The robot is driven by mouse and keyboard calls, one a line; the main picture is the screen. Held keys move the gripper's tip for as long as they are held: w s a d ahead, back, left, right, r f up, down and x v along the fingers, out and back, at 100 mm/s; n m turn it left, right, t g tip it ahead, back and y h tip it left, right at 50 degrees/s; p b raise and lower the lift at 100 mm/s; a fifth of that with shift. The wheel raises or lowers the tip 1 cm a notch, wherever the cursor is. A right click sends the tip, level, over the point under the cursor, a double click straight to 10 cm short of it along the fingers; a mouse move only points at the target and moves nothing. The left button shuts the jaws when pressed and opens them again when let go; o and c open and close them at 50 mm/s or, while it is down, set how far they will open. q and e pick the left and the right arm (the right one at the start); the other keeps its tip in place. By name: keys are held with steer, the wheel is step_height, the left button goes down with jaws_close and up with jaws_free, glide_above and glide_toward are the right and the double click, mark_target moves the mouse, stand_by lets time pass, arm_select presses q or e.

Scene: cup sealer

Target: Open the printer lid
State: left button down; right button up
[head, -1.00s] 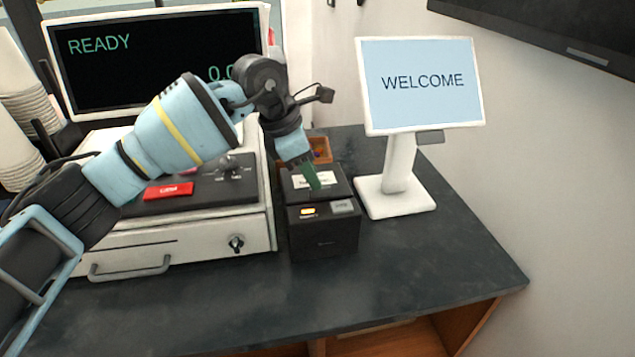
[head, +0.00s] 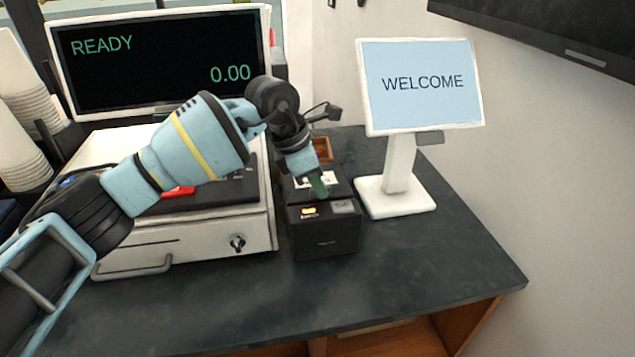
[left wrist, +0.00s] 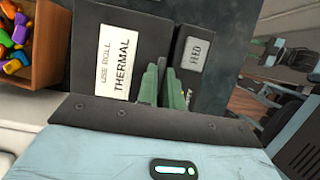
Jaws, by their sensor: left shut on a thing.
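The black printer (head: 325,238) stands on the dark counter, right of the cash register. Its lid carries a white label (left wrist: 115,62) reading "USE ROLL THERMAL" in the left wrist view. The grey FEED button (left wrist: 195,54) is on the part next to the lid; it also shows in the head view (head: 343,206). My left gripper (head: 319,186) reaches down onto the printer top. Its green fingers (left wrist: 163,88) are close together at the lid's edge beside the FEED button. The exact contact is hidden by the fingers. My right gripper is not in view.
The white register (head: 200,243) with its READY display (head: 160,55) stands left of the printer. The WELCOME screen (head: 422,82) stands right on a white base. A wooden box (left wrist: 33,40) of colourful pieces is behind the printer. The counter front (head: 420,275) is clear.

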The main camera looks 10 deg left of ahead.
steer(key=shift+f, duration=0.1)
